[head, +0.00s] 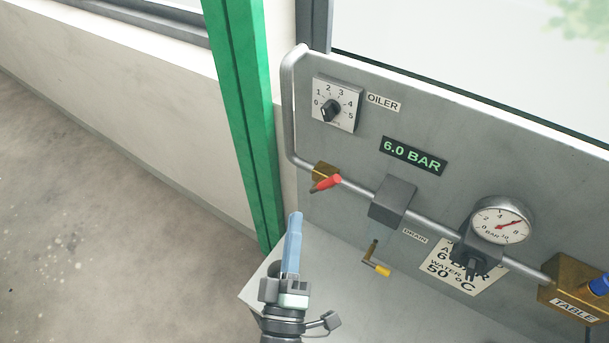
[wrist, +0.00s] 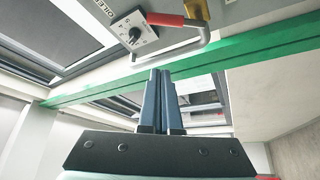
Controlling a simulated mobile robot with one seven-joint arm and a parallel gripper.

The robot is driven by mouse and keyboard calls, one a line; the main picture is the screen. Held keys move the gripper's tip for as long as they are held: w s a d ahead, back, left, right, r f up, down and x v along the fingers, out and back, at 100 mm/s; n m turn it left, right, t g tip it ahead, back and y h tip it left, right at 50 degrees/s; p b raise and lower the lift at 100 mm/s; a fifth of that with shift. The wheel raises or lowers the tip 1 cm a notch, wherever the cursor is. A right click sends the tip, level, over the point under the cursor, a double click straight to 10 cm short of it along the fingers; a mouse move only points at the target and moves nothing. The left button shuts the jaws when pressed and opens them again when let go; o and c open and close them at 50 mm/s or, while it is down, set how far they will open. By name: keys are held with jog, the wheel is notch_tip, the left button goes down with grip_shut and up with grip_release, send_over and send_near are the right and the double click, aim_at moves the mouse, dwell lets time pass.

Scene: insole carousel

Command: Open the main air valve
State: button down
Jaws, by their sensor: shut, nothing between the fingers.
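The red-handled valve (head: 326,184) sits on a brass body (head: 325,170) at the left end of the pipe on the grey panel. Its handle appears to lie across the pipe. In the wrist view the red handle (wrist: 165,19) shows at the top, beside the brass body (wrist: 197,8). My gripper (head: 295,216) is shut and empty, its blue fingers together, below and left of the valve and apart from it. In the wrist view the closed fingertips (wrist: 160,72) are below the handle and the bent pipe.
The panel also carries the OILER dial (head: 331,110), a green 6.0 BAR display (head: 413,156), a yellow-handled drain (head: 376,265), a round gauge (head: 501,221) and a brass TABLE block (head: 575,289). A green post (head: 248,120) stands left of the panel. Floor at far left is clear.

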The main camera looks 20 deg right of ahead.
aim_at(328, 186)
jog(key=w+d+p, duration=0.1)
jog(key=w+d, duration=0.5)
jog(key=shift+w+d+r+p, duration=0.15)
jog(key=shift+d+r+p, duration=0.15)
jog(key=shift+d+p, duration=0.05)
jog(key=shift+s+d+f+m+h+b, duration=0.1)
jog(key=shift+s+f+m+h+b, duration=0.1)
jog(key=shift+m+h+b, duration=0.3)
jog(key=shift+s+d+f+m+h+b, duration=0.1)
jog(key=shift+s+m+h+b, duration=0.1)
jog(key=shift+m+b, duration=0.5)
jog(key=m+b, duration=0.1)
jog(key=f+m+h+b, duration=0.1)
jog(key=shift+s+d+m+b, duration=0.3)
jog(key=shift+b, duration=0.05)
jog(key=f+m+g+h+b, duration=0.1)
jog(key=m+h+b, duration=0.1)
jog(key=m, duration=0.2)
jog(key=s+f+m+g+h+b, duration=0.1)
jog(key=m+g+h+b, duration=0.1)
jog(key=m+h+b, duration=0.1)
jog(key=d+f+m+g+h+b, duration=0.1)
jog(key=m+h+b, duration=0.1)
jog(key=m, duration=0.3)
jog(key=shift+s+h+b, duration=0.2)
jog(key=shift+h+b, duration=0.2)
jog(key=shift+b, duration=0.1)
jog(key=shift+m+g, duration=0.3)
jog(key=shift+m, duration=0.1)
